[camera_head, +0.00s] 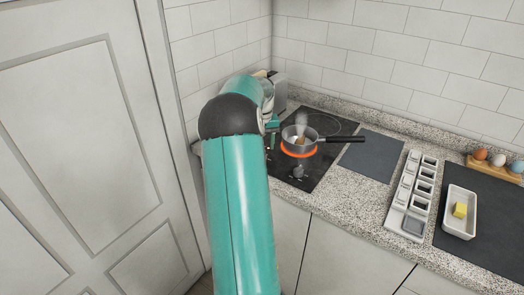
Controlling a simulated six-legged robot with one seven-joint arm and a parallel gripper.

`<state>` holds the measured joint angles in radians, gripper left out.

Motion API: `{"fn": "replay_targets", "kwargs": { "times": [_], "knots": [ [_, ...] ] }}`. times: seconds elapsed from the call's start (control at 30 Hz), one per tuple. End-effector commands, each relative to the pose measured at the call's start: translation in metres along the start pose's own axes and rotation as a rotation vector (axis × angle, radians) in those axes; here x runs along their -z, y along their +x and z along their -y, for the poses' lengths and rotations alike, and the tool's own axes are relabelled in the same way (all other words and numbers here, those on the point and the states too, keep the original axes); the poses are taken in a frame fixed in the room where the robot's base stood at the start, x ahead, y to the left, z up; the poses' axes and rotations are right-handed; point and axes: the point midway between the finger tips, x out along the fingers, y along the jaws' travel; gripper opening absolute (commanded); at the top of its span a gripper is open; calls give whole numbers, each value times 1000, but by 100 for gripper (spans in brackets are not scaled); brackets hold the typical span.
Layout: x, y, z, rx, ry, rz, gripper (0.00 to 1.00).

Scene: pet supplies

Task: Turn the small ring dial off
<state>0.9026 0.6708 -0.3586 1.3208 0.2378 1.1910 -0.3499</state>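The black glass cooktop (322,165) is set in the granite counter. One ring (299,151) on it glows orange under a steel pan (299,136) with a black handle pointing right. A small grey knob-like shape (297,171) sits on the cooktop in front of the glowing ring; it may be a dial, but its setting is too small to read. My gripper (272,136) is over the left part of the cooktop, left of the pan and apart from the knob-like shape. My teal arm partly hides it, and its opening cannot be made out.
A grey appliance (280,90) stands in the back corner behind my arm. Right of the cooktop are a dark mat (370,155), a white compartment tray (412,194), a white dish (459,212) with butter, and eggs on a wooden holder (493,172). A door (80,150) closes off the left.

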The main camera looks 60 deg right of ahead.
Motion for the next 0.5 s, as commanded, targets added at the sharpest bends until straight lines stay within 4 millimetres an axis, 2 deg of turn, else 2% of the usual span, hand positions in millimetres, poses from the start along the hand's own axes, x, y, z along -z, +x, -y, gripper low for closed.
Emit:
{"fn": "replay_targets", "kwargs": {
  "times": [0.1,0.3,0.5],
  "knots": [
    [1,-28,0,-1,0,-4,53],
    [1,-71,-1,-2,0,-3,53],
    [0,-99,0,-1,0,-2,53]
  ]
}}
